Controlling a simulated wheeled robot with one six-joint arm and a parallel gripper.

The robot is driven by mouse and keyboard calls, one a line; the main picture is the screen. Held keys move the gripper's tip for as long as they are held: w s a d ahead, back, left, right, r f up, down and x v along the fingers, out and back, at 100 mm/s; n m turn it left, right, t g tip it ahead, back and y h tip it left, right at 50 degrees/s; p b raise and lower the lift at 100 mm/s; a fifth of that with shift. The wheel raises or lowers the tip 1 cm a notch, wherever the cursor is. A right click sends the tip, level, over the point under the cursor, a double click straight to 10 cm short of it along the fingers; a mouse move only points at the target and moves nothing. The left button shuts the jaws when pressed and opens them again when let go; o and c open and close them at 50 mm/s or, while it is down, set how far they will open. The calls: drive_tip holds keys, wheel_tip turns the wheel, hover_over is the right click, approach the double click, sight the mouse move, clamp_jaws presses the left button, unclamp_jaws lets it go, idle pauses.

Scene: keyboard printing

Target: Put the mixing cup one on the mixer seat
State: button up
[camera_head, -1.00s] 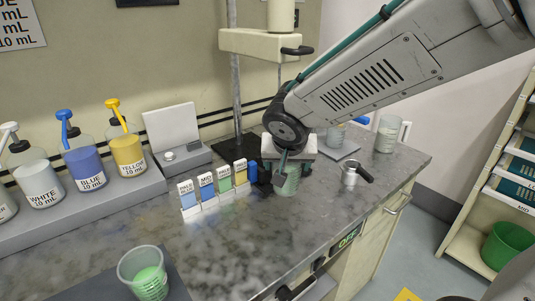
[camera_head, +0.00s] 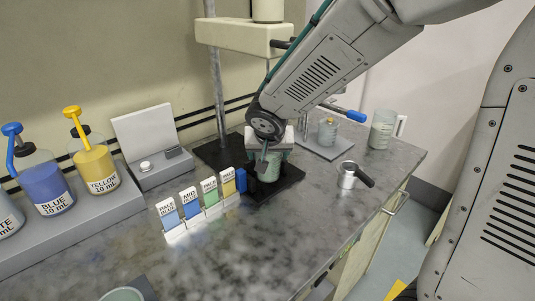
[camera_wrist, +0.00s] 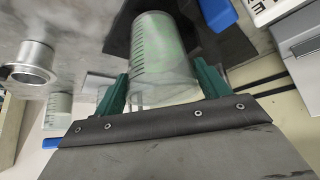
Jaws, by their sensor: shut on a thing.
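My gripper (camera_head: 268,158) is shut on a clear graduated mixing cup (camera_head: 269,170) with a green tint. In the wrist view the cup (camera_wrist: 163,48) sits between the two green fingers. The mixer stand has a dark base (camera_head: 290,182), the seat, which shows around and below the cup in the head view. The dark base also shows behind the cup in the wrist view (camera_wrist: 119,30). I cannot tell whether the cup's bottom touches it. The beige mixer head (camera_head: 240,36) is above and behind my gripper on a grey post.
Several labelled colour cards (camera_head: 205,203) stand close left of the cup. Yellow (camera_head: 94,165) and blue (camera_head: 45,183) pump bottles are on the left shelf. A metal pot (camera_head: 347,177), a grey plate (camera_head: 324,144) and a beaker (camera_head: 382,130) lie right.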

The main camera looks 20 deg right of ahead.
drive_tip(key=shift+w+d+f, duration=0.2)
drive_tip(key=shift+w+f, duration=0.05)
drive_tip(key=shift+w, duration=0.3)
drive_tip(key=shift+w+d+f, duration=0.25)
drive_tip(key=shift+w+f, duration=0.35)
drive_tip(key=shift+w, duration=0.1)
drive_tip(key=shift+w+d+f, duration=0.2)
drive_tip(key=shift+w+f, duration=0.35)
drive_tip(key=shift+w, duration=0.15)
drive_tip(key=shift+f, duration=0.15)
drive_tip(key=o, duration=1.1)
drive_tip(key=shift+o, duration=0.2)
